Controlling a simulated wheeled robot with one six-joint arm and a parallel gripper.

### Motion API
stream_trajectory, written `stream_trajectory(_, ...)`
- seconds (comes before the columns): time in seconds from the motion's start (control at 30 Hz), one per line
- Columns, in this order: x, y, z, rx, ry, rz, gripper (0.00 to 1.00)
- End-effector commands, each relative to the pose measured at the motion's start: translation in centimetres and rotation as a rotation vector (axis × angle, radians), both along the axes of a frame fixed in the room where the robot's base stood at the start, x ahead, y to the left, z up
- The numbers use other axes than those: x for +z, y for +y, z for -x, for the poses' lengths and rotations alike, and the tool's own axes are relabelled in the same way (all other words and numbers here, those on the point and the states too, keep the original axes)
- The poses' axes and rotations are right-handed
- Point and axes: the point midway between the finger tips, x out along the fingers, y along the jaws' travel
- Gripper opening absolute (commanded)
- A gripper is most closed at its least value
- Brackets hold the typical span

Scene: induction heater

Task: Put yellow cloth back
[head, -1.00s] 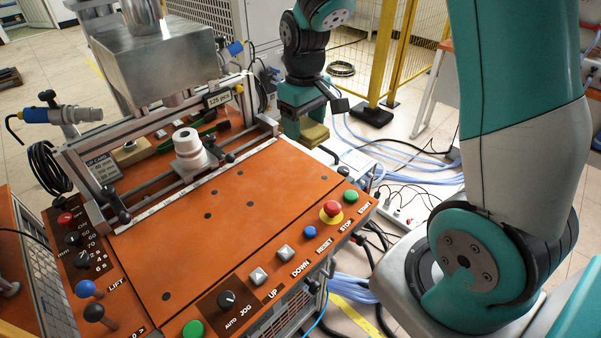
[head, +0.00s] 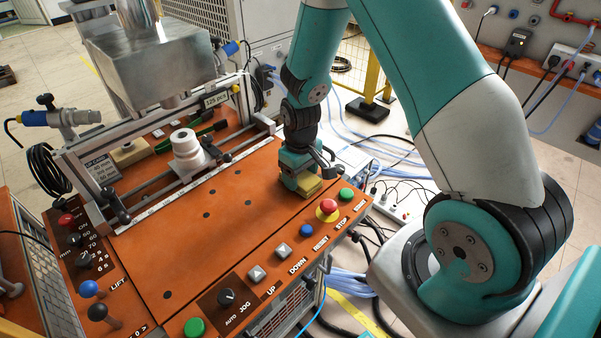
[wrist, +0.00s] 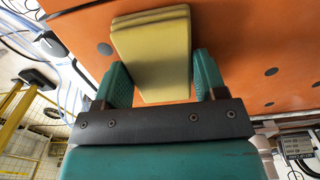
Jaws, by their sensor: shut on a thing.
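The yellow cloth (wrist: 152,50) is a folded, flat block between the two teal fingers of my gripper (wrist: 160,80) in the wrist view. In the head view the yellow cloth (head: 309,186) shows at the lower end of my gripper (head: 300,180), over the right part of the orange machine top (head: 230,225). The gripper is shut on the cloth. The cloth is at or just above the orange surface; I cannot tell whether it touches.
A red emergency stop (head: 327,208) and a green button (head: 347,195) stand close in front of the cloth. A white cylindrical part (head: 185,145) stands on the rail to the left. The middle of the orange top is clear. Cables lie on the floor at right.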

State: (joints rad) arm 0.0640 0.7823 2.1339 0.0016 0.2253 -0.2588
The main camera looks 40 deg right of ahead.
Motion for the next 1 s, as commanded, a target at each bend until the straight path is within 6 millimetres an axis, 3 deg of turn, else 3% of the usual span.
stream_trajectory(0.03,-0.2,0.0,0.1,0.0,0.002,-0.001,0.43)
stream_trajectory(0.07,-0.2,0.0,0.1,0.0,0.002,-0.001,0.7)
stream_trajectory(0.17,-0.2,0.0,0.1,0.0,0.002,-0.001,0.91)
stream_trajectory(0.57,0.8,0.0,-0.1,0.0,-0.003,-0.001,0.91)
stream_trajectory(1.0,9.5,0.0,-0.1,0.0,-0.005,0.0,0.91)
